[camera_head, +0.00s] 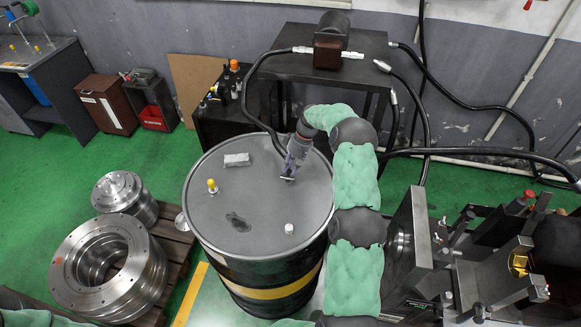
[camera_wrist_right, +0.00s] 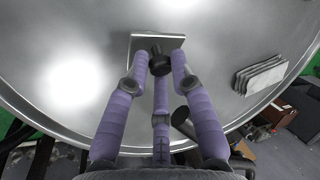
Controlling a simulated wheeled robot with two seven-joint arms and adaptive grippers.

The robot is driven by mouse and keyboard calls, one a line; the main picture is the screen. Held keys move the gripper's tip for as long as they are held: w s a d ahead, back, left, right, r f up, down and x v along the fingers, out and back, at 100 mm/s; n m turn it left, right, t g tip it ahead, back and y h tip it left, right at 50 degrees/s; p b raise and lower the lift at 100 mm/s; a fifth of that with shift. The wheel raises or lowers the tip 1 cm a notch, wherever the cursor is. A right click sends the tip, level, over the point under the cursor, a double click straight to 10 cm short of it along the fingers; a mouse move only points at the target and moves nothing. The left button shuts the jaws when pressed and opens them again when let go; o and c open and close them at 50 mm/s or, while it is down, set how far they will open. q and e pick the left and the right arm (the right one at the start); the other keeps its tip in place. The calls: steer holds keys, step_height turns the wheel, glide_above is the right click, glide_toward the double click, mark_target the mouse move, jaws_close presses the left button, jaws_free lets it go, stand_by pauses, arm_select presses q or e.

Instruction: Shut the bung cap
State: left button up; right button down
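The drum (camera_head: 225,215) is dark with a grey top and a yellow band. My right gripper (camera_head: 293,165), with purple fingers, reaches down to the far right part of its top. In the right wrist view a small dark round piece, seemingly the bung cap (camera_wrist_right: 160,63), lies in front of a square metal plate (camera_wrist_right: 142,40). The fingertips of my right gripper (camera_wrist_right: 160,60) are spread on either side of the dark piece, with the third finger below it. Whether they touch it is unclear. My left gripper is not in view.
On the drum top are a pale flat block (camera_head: 236,159), a yellow-capped fitting (camera_head: 212,186) and a white cap (camera_head: 289,228). A black table (camera_head: 290,65) with hoses stands behind. Metal flanges (camera_head: 105,265) sit on the left, and a metal fixture (camera_head: 420,235) stands on the right.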

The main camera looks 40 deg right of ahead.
mark_target(288, 177)
steer(key=shift+a, duration=0.1)
steer(key=t+h+b, duration=0.1)
steer(key=b, duration=0.1)
steer(key=s+a+f+t+h+b, duration=0.1)
steer(key=h+b, duration=0.1)
steer(key=shift+s+a+n, duration=0.1)
steer(key=shift+a+n, duration=0.15)
steer(key=shift+n, duration=0.05)
steer(key=t+b, duration=0.1)
steer(key=b, duration=0.1)
steer(key=h+b, duration=0.1)
steer(key=shift+s+a+f+t+h+b, duration=0.25)
steer(key=shift+a+f+t+h+b, duration=0.05)
steer(key=shift+a+f+t+b, duration=0.1)
steer(key=shift+d+r, duration=0.1)
steer(key=c, duration=1.1)
jaws_free()
steer(key=v, duration=1.1)
steer(key=shift+s+r, duration=0.15)
steer(key=shift+r, duration=0.25)
